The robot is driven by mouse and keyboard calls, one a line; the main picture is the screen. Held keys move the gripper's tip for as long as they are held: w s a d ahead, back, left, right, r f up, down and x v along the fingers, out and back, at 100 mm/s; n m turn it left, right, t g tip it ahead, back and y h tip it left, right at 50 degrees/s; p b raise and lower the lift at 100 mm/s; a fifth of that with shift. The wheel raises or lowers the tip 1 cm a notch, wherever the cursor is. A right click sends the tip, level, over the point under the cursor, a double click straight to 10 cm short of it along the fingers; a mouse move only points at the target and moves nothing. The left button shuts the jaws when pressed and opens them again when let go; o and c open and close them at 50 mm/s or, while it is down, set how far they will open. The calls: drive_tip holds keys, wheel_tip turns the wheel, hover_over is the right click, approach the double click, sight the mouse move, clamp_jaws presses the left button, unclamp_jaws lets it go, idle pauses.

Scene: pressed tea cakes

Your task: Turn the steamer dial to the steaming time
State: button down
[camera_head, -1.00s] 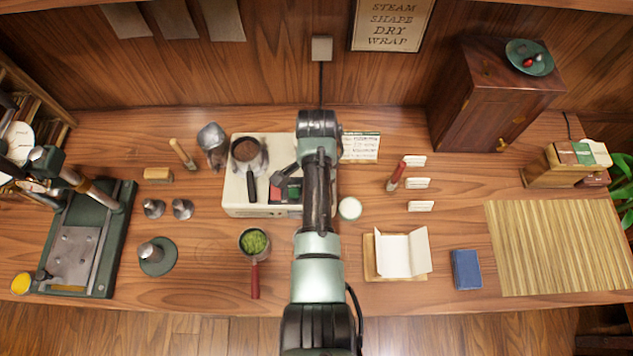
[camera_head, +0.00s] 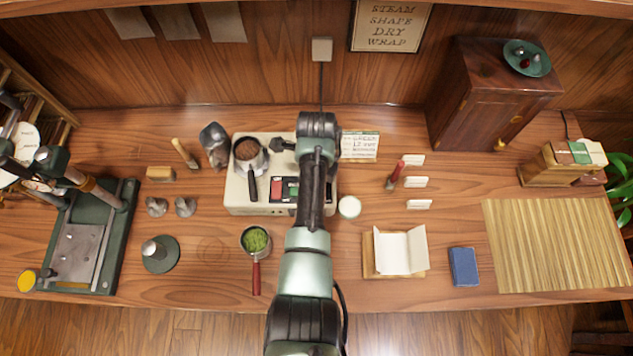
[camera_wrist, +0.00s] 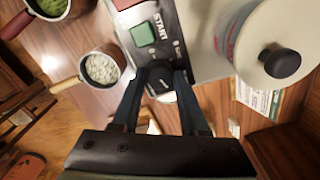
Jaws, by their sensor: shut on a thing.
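The steamer (camera_head: 238,192) is a pale box on the table, partly behind my arm in the head view. Its dark front panel carries a red key and a green START key (camera_wrist: 143,34). The black round dial (camera_wrist: 158,80) is beside the START key in the wrist view, with a light pointer mark; its setting is too small to read. My gripper (camera_wrist: 159,88) is shut on the dial, one finger on either side. The head view hides the dial and fingers behind my arm. A card with writing (camera_head: 360,146) stands behind, right of the steamer.
A black-knobbed lid (camera_wrist: 281,62) is close right of my fingers. A pan of white grains (camera_wrist: 102,68) is to their left. A small white round (camera_head: 350,207) is right.

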drive_tip(key=shift+r+m, duration=0.1)
drive_tip(key=shift+m, duration=1.8)
drive_tip(key=shift+c, duration=2.2)
unclamp_jaws()
wheel_tip(320, 180, up, 13)
drive_tip(key=b, duration=0.2)
